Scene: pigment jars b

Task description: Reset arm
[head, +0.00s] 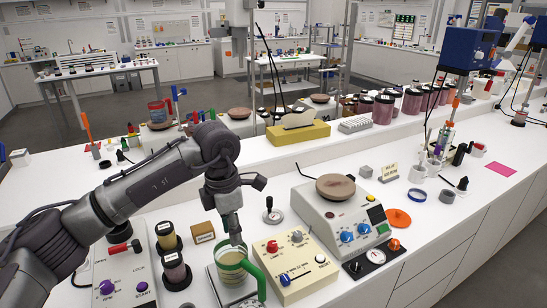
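My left gripper (234,238) comes in from the left and points down at a cup with a green band and a green handle (261,283). Its tip is at the rim of the cup (231,268) in this view. I see the gripper nearly edge-on, so I cannot tell whether its fingers are open or shut, or whether they touch the cup. The cup stands on a small flat device (212,284) at the front of the white bench. My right gripper is not in view.
A cream control box (292,262) stands just right of the cup, with a dial device (340,215) behind it. Stacked jars (172,255) and another control box (122,277) are to the left. A yellow block (298,133) is farther back. Bare bench (455,228) shows at right.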

